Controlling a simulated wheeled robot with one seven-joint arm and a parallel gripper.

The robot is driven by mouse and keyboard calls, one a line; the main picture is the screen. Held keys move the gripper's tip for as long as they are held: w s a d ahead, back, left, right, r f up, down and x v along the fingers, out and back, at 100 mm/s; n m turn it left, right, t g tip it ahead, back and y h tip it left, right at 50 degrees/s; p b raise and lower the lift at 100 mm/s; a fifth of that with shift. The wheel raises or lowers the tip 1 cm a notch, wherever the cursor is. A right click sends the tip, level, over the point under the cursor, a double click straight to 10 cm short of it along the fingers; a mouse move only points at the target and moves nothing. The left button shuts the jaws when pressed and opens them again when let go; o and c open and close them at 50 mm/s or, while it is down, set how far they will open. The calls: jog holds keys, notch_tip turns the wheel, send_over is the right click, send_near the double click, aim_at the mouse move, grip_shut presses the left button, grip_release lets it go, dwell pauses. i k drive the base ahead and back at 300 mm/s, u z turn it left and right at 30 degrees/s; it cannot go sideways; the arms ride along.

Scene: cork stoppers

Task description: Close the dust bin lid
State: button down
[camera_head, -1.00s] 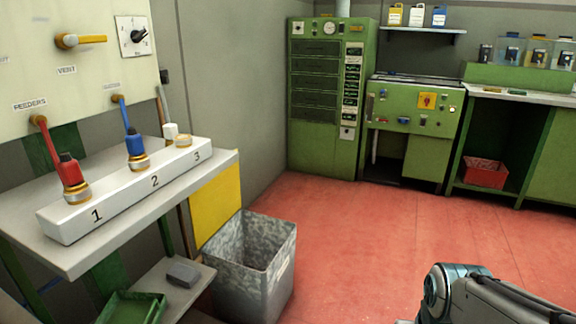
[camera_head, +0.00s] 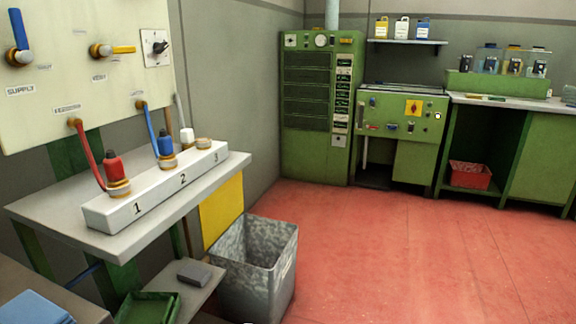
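The dust bin (camera_head: 247,288) is a square, mottled grey metal box on the red floor, at the lower middle-left of the head view. Its top is open and I see into its dark inside. A flat yellow panel (camera_head: 221,209), which looks like its lid, stands upright behind the bin's back left edge, beside the bench. The panel's left part is hidden by the bench and its lower edge by the bin. My gripper is not in view, so I cannot see whether it is open or shut.
Left of the bin is a bench (camera_head: 60,215) bearing a white numbered block (camera_head: 160,190) with coloured connectors. A low shelf (camera_head: 200,290) with a grey block adjoins the bin. Green cabinets (camera_head: 320,110) line the back wall. The red floor (camera_head: 400,260) right of the bin is clear.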

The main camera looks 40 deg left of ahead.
aim_at(218, 211)
jog(key=u, duration=0.15)
jog(key=i, duration=1.45)
jog(key=u, duration=0.75)
jog(key=i, duration=1.35)
jog(key=u, duration=1.7)
jog(key=i, duration=0.8)
jog(key=u, duration=0.9)
